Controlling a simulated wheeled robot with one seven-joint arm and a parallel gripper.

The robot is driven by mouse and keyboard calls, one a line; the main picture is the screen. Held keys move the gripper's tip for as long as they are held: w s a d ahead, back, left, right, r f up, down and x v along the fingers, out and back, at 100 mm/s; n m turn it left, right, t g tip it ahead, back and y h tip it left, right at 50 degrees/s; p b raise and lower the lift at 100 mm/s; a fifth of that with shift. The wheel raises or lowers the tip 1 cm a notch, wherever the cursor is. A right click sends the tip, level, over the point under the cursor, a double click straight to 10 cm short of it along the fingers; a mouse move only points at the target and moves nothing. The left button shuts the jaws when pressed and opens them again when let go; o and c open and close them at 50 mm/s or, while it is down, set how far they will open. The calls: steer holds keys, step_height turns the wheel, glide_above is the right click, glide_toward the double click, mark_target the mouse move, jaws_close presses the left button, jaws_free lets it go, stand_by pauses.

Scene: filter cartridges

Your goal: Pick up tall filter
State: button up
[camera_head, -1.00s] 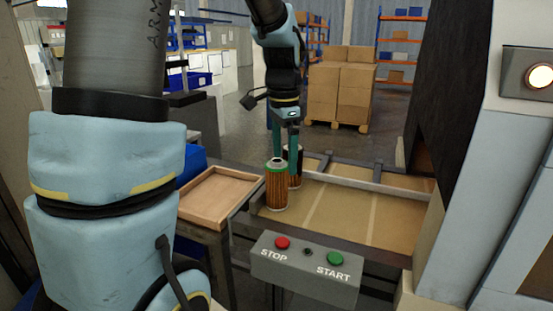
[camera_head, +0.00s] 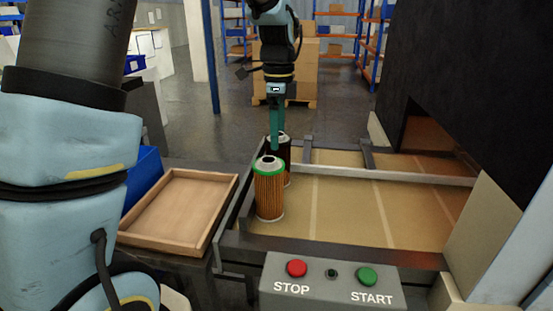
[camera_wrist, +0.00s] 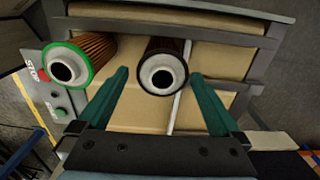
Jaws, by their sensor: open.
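Two upright filters stand close together at the left end of the tan conveyor bed. The front filter (camera_head: 269,195) has orange pleats and a green rim; it also shows at upper left in the wrist view (camera_wrist: 92,52). The back filter (camera_head: 286,168) has a dark top with a pale ring and is partly hidden by the front one; the wrist view shows it (camera_wrist: 163,72) with brownish pleats. I cannot tell surely which is taller. My gripper (camera_wrist: 160,74) is open, its teal fingers on either side of the back filter in that view. In the head view my gripper (camera_head: 275,148) points down at the back filter.
A shallow wooden tray (camera_head: 181,209) lies left of the conveyor. A control box (camera_head: 330,283) with red and green buttons stands in front. Dark rails (camera_head: 340,248) edge the bed, and a dark machine housing (camera_head: 470,90) rises at right. The bed right of the filters is clear.

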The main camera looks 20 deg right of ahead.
mark_target(283, 153)
steer(key=shift+w+f+p, duration=0.2)
steer(key=shift+f+p, duration=0.75)
steer(key=shift+f, duration=2)
steer(key=c, duration=1.3)
steer(key=shift+r, duration=0.1)
